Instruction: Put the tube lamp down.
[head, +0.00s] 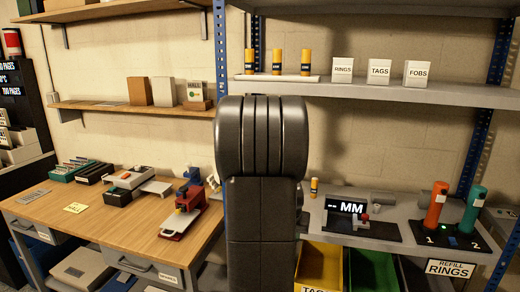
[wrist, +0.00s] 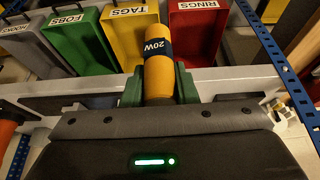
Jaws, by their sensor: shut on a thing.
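The tube lamp (wrist: 158,76) is a yellow cylinder with a dark blue band reading 20W. It shows in the wrist view, upper middle. My gripper (wrist: 159,88) is shut on it, with a green finger against each side. The tube's far end points toward the bins, and its near end is hidden by the gripper body.
Orange (head: 435,206) and teal (head: 473,210) tubes stand at right. Green (wrist: 75,38), yellow (wrist: 115,35) and red (wrist: 200,50) bins show in the wrist view.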

